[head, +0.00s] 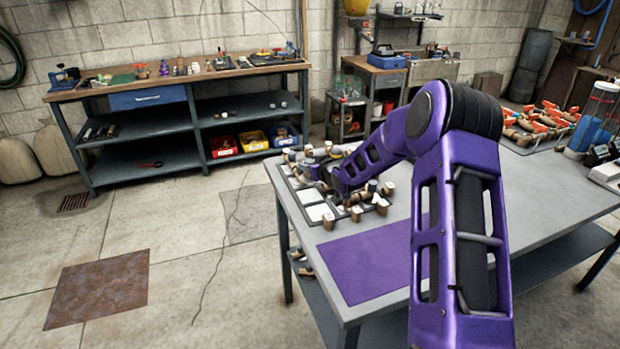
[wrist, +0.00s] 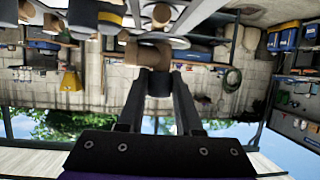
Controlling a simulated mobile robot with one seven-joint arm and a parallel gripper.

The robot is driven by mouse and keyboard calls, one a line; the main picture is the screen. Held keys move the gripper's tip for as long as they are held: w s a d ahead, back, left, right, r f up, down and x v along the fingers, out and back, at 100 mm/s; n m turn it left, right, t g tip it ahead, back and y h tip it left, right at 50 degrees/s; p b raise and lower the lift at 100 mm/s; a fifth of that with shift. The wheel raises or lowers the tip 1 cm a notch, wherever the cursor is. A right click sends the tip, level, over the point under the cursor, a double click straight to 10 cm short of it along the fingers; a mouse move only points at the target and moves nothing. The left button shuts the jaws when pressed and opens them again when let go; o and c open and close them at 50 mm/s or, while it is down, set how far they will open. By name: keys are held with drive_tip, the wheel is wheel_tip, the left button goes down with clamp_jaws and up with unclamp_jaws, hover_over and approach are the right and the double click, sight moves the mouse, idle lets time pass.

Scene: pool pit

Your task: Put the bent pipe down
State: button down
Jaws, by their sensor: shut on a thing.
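My gripper (wrist: 155,76) is shut on a brown bent pipe (wrist: 148,53), which shows between the fingertips in the wrist view. In the head view my purple arm reaches over the left part of the grey table, and the gripper end (head: 338,190) is low among brown pipe pieces with white or dark ends. The held pipe cannot be told apart from those pieces there. The pieces stand and lie in and around a tray with pale compartments (head: 316,212). I cannot tell whether the held pipe touches the surface below it.
A bare purple mat (head: 365,262) lies at the table's (head: 405,210) near left. Orange-and-brown fittings (head: 545,122) lie at the far right, beside a blue-and-clear cylinder (head: 592,122). A workbench (head: 180,78) stands against the back wall.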

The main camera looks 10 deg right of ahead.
wheel_tip(320, 180, down, 4)
drive_tip(key=shift+r, duration=0.25)
drive_tip(key=shift+f+b, duration=0.35)
drive_tip(key=shift+b, duration=0.15)
drive_tip(key=shift+f+b, duration=0.2)
drive_tip(key=shift+b, duration=0.1)
drive_tip(key=shift+s, duration=0.1)
